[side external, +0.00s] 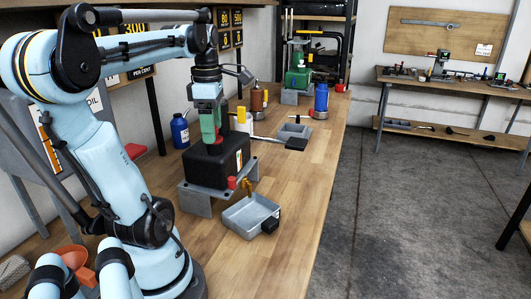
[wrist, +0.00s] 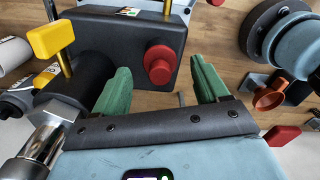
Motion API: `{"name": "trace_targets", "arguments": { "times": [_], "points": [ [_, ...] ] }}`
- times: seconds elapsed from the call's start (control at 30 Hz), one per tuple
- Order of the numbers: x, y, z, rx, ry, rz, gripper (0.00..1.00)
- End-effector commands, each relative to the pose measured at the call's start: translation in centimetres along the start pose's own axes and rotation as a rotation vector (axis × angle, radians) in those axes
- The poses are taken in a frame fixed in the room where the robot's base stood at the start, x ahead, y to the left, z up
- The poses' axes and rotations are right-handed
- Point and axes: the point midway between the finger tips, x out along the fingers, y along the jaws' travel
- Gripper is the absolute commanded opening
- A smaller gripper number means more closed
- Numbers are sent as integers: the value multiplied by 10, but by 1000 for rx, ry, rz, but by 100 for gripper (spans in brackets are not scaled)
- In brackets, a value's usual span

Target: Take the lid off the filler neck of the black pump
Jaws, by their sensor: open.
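The black pump (side external: 205,165) is a boxy body on a grey stand (side external: 195,200) on the wooden bench. In the wrist view the pump (wrist: 125,30) fills the upper middle, and a round red lid (wrist: 160,62) sits on it. My gripper (side external: 210,130) points down just over the pump's top in the side view. In the wrist view my gripper (wrist: 162,82) has its two green fingers apart, with the red lid between and slightly beyond their tips. Nothing is held. In the side view the fingers largely hide the lid.
A yellow handle (wrist: 54,38) on a brass stem stands left of the fingers in the wrist view. A grey tray (side external: 243,217) lies in front of the stand. A blue bottle (side external: 180,131) stands behind left. The bench's right front is clear.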

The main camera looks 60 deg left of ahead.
Motion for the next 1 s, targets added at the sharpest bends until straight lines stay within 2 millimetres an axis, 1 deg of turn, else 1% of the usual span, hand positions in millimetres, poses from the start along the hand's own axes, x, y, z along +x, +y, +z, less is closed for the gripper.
{"name": "trace_targets", "arguments": {
  "times": [0.1, 0.37, 0.47, 0.7, 0.77, 1.0],
  "points": [
    [8, 0, 0, -1, 0, 1, 74],
    [9, 0, 0, -1, 0, 1, 74],
    [9, 0, 0, 0, 0, 1, 60],
    [9, 0, 0, 0, 0, 1, 23],
    [9, 0, 0, 0, 0, 1, 14],
    [9, 0, 0, 0, 0, 1, 14]
  ]
}}
